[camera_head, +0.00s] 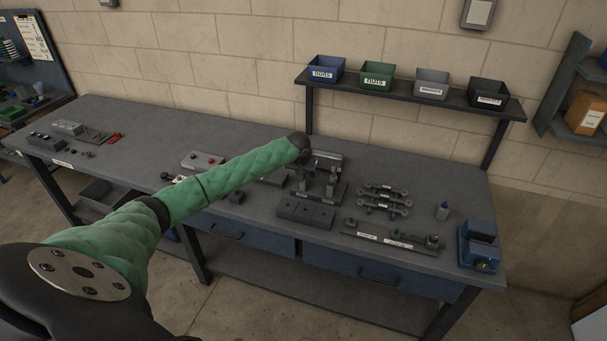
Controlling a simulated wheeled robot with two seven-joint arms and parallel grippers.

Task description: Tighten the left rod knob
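My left arm, in a green sleeve, reaches from the lower left over the workbench (240,125). My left gripper (306,156) is at the dark end of this arm, small and dark against a dark fixture (327,188) with upright parts. I cannot tell whether it is open or shut, or whether it touches the fixture. The left rod knob cannot be made out with certainty; the parts around the gripper are small and partly hidden by the arm's end. My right gripper is not in view.
Grey rod-like links (384,207) lie right of the fixture. A grey block (304,212) sits in front. A raised shelf (410,97) holds several bins.

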